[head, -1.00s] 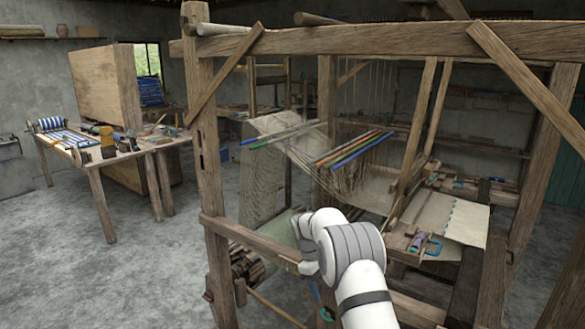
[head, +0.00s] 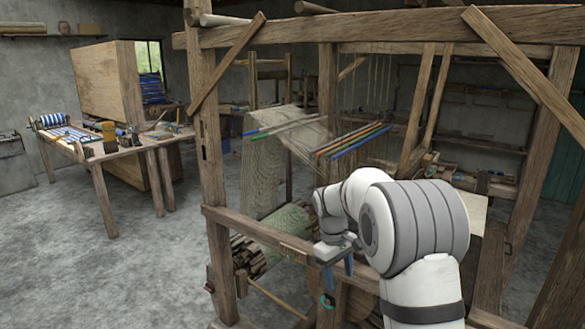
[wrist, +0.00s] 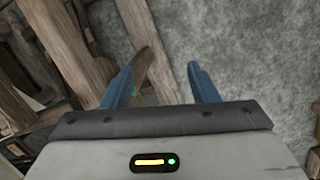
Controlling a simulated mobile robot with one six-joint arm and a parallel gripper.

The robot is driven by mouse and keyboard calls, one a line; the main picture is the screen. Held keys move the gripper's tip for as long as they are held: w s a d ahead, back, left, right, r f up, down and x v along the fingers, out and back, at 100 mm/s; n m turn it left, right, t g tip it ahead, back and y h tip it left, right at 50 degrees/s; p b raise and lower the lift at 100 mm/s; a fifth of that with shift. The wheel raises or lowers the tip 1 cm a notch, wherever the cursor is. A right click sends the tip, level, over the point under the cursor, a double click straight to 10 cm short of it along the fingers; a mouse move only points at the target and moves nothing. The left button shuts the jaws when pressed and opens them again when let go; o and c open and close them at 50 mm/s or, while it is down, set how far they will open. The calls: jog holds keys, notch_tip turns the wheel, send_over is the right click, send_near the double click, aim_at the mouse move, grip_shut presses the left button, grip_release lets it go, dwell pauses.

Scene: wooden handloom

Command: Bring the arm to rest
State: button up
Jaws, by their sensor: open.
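My gripper (head: 337,278) hangs at the end of my white arm, pointing down in front of the loom's near side in the head view. In the wrist view its two blue fingers (wrist: 163,88) stand apart with nothing held between them. Past them lie a wooden beam end and the grey concrete floor (wrist: 235,50). The wooden loom (head: 400,33) fills the right half of the head view.
A work table (head: 125,152) with tools stands at the left. The floor (head: 90,270) at the lower left is clear.

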jog(key=s+d+r+m+t+y+b, duration=0.1)
jog(key=s+r+m+b, duration=0.1)
jog(key=s, duration=0.6)
jog(key=s+d+r+m+t+b, duration=0.1)
jog(key=s+d+m, duration=0.1)
jog(key=s, duration=0.5)
jog(key=s+f+m+t+b, duration=0.1)
jog(key=s+f+m+b, duration=0.2)
jog(key=s, duration=1.2)
jog(key=shift+s+f+y, duration=0.15)
jog(key=shift+f+y, duration=0.25)
jog(key=shift+f, duration=0.25)
jog(key=shift+d, duration=0.1)
